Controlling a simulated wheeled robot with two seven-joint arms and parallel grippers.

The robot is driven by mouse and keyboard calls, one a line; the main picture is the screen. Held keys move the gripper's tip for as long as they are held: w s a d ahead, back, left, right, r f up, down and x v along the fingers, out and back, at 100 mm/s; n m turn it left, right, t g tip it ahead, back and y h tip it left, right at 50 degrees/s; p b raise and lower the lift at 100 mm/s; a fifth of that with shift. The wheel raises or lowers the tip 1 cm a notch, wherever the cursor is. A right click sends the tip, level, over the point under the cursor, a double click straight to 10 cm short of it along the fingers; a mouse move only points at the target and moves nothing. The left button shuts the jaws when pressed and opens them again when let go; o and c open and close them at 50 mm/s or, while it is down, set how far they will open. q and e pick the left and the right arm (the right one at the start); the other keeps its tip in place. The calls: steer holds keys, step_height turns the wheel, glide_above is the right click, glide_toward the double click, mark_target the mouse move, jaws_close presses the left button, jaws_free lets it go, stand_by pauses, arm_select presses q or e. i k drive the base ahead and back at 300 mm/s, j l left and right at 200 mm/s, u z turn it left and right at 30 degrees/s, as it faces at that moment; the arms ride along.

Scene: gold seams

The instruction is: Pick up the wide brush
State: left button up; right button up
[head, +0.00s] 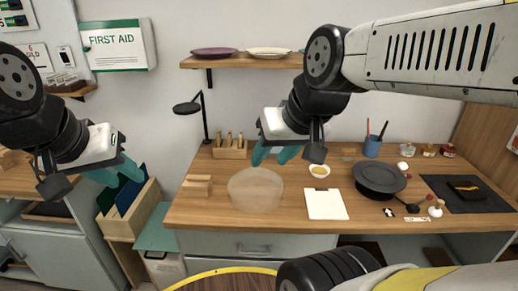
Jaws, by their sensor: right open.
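I cannot make out for certain which thing is the wide brush. A wooden rack (231,153) at the back of the table holds several small upright tools. A blue cup (372,147) further right holds thin upright sticks, one reddish and one dark. My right gripper (274,154) has its teal fingers apart and empty, over the table in front and to the right of the rack. My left gripper (115,172) is off the table's left side, above a wooden bin, with its teal fingers apart and nothing between them.
The wooden table (215,220) carries a translucent round mat (255,188), a white pad (326,204), a small bowl (319,171), a dark plate on a stand (380,178) and a black mat (470,202). A black lamp (204,115) stands at the back left. A shelf (240,62) hangs above.

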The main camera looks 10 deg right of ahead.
mark_target(347, 154)
steer(key=z, duration=1.35)
